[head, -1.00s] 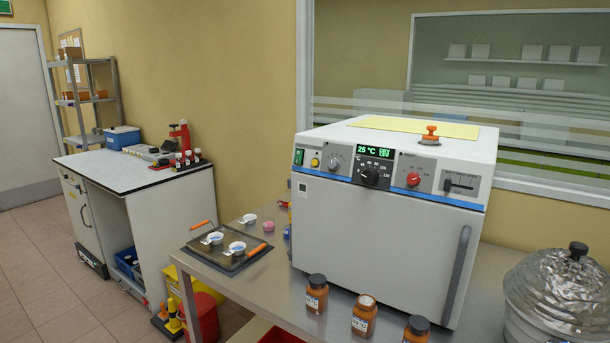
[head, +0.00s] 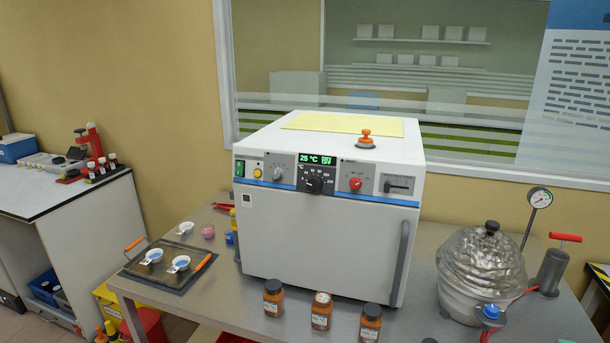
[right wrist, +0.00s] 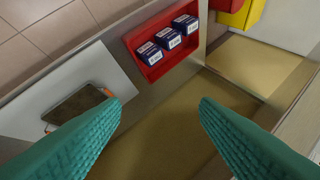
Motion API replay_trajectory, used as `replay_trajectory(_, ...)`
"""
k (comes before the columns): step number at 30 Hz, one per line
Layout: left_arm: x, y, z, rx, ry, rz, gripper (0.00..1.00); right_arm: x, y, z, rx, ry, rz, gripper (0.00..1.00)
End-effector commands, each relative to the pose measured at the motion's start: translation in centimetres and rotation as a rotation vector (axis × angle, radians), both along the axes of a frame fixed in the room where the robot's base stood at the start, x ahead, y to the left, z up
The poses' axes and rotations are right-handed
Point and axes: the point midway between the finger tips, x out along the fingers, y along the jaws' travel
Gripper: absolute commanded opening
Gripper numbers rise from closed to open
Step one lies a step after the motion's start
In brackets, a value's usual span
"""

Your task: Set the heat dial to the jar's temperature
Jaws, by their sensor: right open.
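A white oven (head: 325,220) stands on the steel bench in the head view, its door shut. The heat dial (head: 314,185) is a black knob with a marked scale on its front panel. The green display (head: 317,159) above it reads 25 °C. Several brown jars with labels stand in front of the oven, among them a left one (head: 273,298), a middle one (head: 321,311) and a right one (head: 370,322); their label text is too small to read. My right gripper (right wrist: 160,102) is open and empty in the right wrist view. My left gripper is not in view.
A tray (head: 165,268) with white cups lies left of the oven. A silver domed vessel (head: 482,270) and a gauge (head: 539,199) stand to its right. The right wrist view shows a red bin (right wrist: 160,68) of boxes below.

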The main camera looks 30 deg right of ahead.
Motion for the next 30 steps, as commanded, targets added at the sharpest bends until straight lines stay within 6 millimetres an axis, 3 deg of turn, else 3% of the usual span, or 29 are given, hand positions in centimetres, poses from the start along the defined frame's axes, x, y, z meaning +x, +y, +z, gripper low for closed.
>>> replay_trajectory(1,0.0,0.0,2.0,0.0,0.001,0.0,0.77,3.2,-0.6,6.5,-0.129,-0.045,0.065,0.56)
replay_trajectory(5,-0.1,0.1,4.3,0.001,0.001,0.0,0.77,8.4,-2.7,19.8,-0.491,-0.096,0.18,0.56)
replay_trajectory(6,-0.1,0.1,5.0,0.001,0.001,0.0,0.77,9.5,-3.3,24.0,-0.601,-0.103,0.196,0.56)
replay_trajectory(9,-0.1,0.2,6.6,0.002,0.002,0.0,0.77,10.8,-4.9,33.8,-0.859,-0.093,0.201,0.56)
replay_trajectory(13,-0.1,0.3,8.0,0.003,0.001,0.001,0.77,10.6,-6.6,43.6,-1.104,-0.045,0.162,0.56)
replay_trajectory(15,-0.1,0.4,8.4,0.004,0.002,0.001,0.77,10.2,-7.2,46.8,-1.185,-0.015,0.141,0.56)
replay_trajectory(18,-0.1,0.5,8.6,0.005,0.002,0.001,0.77,9.7,-7.7,49.2,-1.25,0.015,0.121,0.56)
replay_trajectory(23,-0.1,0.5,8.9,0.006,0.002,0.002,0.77,10.3,-8.5,49.9,-1.274,0.029,0.115,0.56)
replay_trajectory(30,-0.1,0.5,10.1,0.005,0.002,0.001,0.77,13.5,-11.7,50.0,-1.272,0.029,0.116,0.56)
